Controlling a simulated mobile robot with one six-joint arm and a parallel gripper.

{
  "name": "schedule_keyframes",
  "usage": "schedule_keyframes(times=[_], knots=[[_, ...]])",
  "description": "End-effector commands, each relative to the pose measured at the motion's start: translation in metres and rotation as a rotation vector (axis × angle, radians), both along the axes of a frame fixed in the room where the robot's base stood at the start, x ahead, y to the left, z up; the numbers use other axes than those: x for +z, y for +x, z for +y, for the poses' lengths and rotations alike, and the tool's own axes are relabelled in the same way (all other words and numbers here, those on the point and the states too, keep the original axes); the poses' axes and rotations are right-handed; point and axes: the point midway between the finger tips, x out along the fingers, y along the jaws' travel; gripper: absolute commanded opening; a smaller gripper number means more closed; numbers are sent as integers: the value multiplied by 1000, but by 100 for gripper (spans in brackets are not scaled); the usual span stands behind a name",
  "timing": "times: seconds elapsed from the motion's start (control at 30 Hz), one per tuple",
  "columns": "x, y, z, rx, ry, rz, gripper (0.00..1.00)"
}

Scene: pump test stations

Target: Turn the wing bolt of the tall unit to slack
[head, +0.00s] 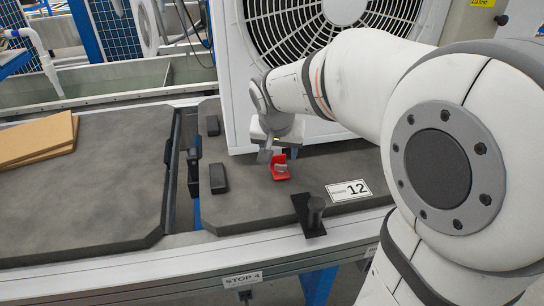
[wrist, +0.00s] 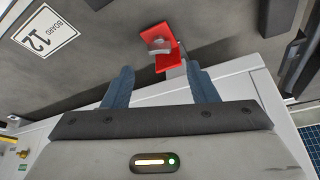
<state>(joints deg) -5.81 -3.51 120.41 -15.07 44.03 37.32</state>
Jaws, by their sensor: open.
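The tall unit (head: 238,85) is a white casing with a large round fan grille, standing at the back of the right-hand board. A small red bracket (head: 279,176) with a grey piece, which looks like the wing bolt (head: 281,168), sits at its front foot. In the wrist view the red bracket (wrist: 165,32) and the grey wing piece (wrist: 158,45) show just beyond the fingertips. My gripper (head: 268,152) is close above and behind the bracket. In the wrist view my gripper (wrist: 160,68) is open, with nothing between its blue-grey fingers. Contact with the bolt cannot be made out.
A black post on a plate (head: 314,212) and a label marked 12 (head: 348,191) are at the board's front. Black blocks (head: 218,178) stand at the board's left. Brown sheets (head: 38,140) lie on the left board (head: 105,190), which is otherwise mostly clear.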

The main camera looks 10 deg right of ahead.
Motion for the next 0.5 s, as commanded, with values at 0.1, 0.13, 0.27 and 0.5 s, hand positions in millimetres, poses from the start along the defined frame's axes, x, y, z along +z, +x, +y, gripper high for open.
schedule_keyframes(times=[0.1, 0.13, 0.27, 0.5], knots=[[-18, 5, -3, -1, 0, 2, 53], [-23, 7, -4, -2, 0, 3, 53], [-43, 15, -7, 0, 0, 3, 53], [-65, 24, -10, 1, 0, 2, 53]])
